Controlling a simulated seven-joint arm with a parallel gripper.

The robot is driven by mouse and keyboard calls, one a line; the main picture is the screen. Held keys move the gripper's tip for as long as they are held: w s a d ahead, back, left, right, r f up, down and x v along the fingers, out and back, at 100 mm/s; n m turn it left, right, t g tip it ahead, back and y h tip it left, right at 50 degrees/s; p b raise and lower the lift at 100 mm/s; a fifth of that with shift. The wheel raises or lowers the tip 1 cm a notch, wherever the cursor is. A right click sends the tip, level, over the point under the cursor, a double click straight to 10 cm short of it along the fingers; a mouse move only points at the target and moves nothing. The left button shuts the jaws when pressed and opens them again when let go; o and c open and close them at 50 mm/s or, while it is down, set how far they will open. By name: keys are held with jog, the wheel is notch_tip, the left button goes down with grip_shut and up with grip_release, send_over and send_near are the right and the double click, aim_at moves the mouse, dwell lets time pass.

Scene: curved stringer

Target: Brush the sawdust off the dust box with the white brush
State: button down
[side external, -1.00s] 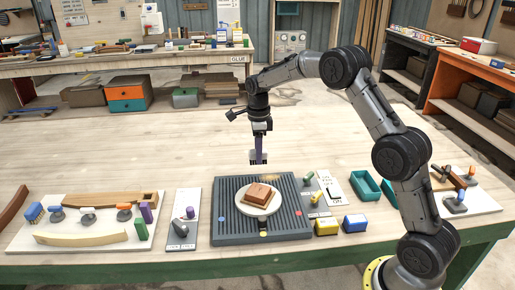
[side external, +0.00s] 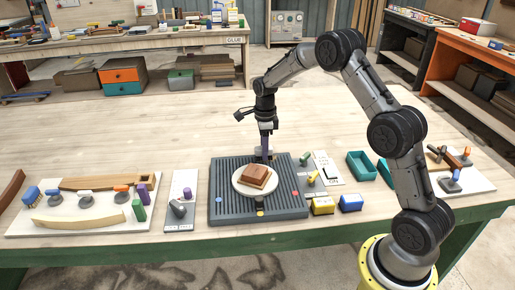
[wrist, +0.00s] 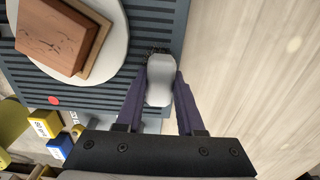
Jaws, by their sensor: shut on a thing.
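The dust box (side external: 235,208) appears to be the dark grey slotted box at the bench's front middle. A white round plate (side external: 241,189) on it carries a brown wooden block (side external: 256,173). My gripper (side external: 265,155) is low over the box's far edge, behind the plate. In the wrist view my gripper (wrist: 161,76) is shut on the white brush (wrist: 160,90), holding its pale handle between purple fingers. Dark speckled bristles show at the brush's far end, over the slots; whether they touch cannot be told. No sawdust is clearly visible now.
A board of tools (side external: 85,216) lies left, and a narrow panel (side external: 180,214) stands between it and the box. Yellow (side external: 322,205) and blue (side external: 350,203) blocks and teal bins (side external: 361,164) are at right. The bench behind is clear.

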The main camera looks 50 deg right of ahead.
aim_at(278, 157)
jog(key=shift+s+d, duration=1.55)
jog(key=shift+s, duration=0.15)
jog(key=shift+w+a, duration=2.75)
jog(key=shift+s+d, duration=2.8)
jog(key=shift+s, duration=0.05)
jog(key=shift+w+a, duration=2.7)
jog(key=shift+w, duration=0.05)
jog(key=shift+w+a+r, duration=0.1)
jog(key=shift+w, duration=0.05)
notch_tip(278, 157, up, 8)
